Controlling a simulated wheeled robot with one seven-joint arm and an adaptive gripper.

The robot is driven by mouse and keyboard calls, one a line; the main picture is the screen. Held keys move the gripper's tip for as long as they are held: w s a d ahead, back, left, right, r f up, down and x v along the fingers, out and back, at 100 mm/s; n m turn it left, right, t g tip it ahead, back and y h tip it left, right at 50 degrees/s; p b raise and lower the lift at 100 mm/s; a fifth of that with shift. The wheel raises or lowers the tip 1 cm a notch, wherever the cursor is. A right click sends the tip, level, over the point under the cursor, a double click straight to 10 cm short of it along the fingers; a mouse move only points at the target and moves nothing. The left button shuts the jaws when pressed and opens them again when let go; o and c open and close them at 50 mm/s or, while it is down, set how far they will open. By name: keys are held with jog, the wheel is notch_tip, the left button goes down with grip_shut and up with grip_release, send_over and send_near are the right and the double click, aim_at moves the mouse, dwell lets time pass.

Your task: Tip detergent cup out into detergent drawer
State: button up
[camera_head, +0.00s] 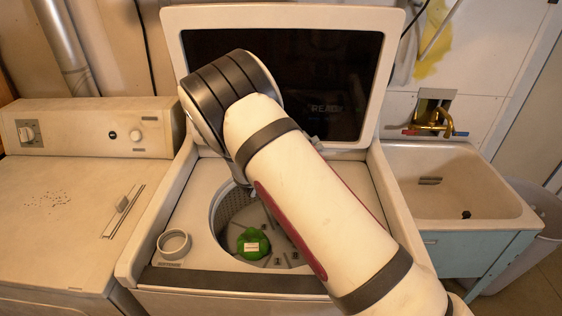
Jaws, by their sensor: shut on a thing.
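My gripper is hidden behind my own raised arm, which crosses the washer from the lower right. I cannot see its fingers or anything held in them. A pale round cup-like ring (174,243), open at the top, is at the front left of the washer's top; I cannot tell whether it is the detergent cup or part of the washer. I cannot make out a detergent drawer for certain. A green object with a white label (253,243) lies in the open washer drum (232,207).
The washer's lid (286,11) stands open behind my arm. A second machine (60,245) with a knob, a slotted fitting (123,211) and dark specks is at left. At right are a sink (460,205), a brass tap (436,122) and a pale bin (545,215).

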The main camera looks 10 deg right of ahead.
jog(key=shift+s+d+r+m+p, duration=0.2)
jog(key=shift+r+m+p, duration=0.1)
jog(key=shift+r+m, duration=0.3)
jog(key=shift+s+d+f+m+y+p, duration=0.15)
jog(key=shift+m+y+p, duration=0.4)
jog(key=shift+m+y, duration=0.05)
jog(key=shift+s+d+m+y+p, duration=0.35)
jog(key=shift+d+m+y+p, duration=0.15)
jog(key=shift+d+m+p, duration=0.4)
jog(key=p, duration=0.2)
jog(key=d+m+y+p, duration=0.1)
jog(key=shift+s+d+f+m+p, duration=0.25)
jog(key=shift+s+f+m+p, duration=0.05)
jog(key=shift+s+f+p, duration=0.1)
jog(key=shift+d+f+m+t+y+p, duration=0.4)
jog(key=shift+m+y+p, duration=0.25)
jog(key=shift+p, duration=0.2)
